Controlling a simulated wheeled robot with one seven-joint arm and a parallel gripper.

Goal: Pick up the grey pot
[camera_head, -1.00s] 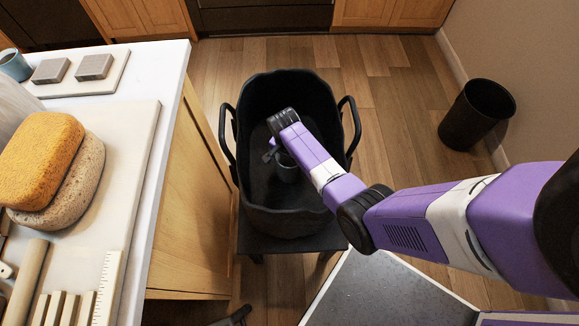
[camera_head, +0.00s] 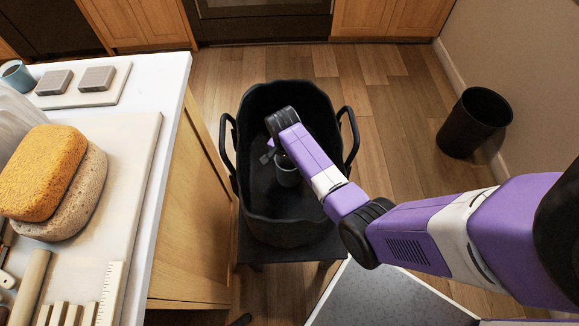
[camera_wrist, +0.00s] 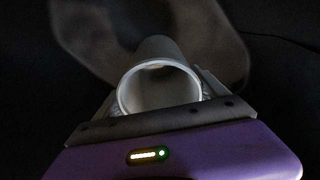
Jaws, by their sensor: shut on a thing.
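The grey pot (camera_head: 286,175) is inside the black tub (camera_head: 257,222), partly hidden behind my arm in the head view. In the wrist view the pot (camera_wrist: 160,88) sits between my fingers with its round open mouth facing the camera. My gripper (camera_wrist: 158,100) is shut on the pot, one finger on each side. In the head view my gripper (camera_head: 270,156) reaches down into the tub and is mostly hidden by the arm. I cannot tell whether the pot touches the tub floor.
The tub has tall walls and two side handles and stands on a dark stand. A white counter (camera_head: 172,92) at left holds a sponge (camera_head: 42,170), a stone-like block and several tools. A black bin (camera_head: 474,122) stands on the floor at right.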

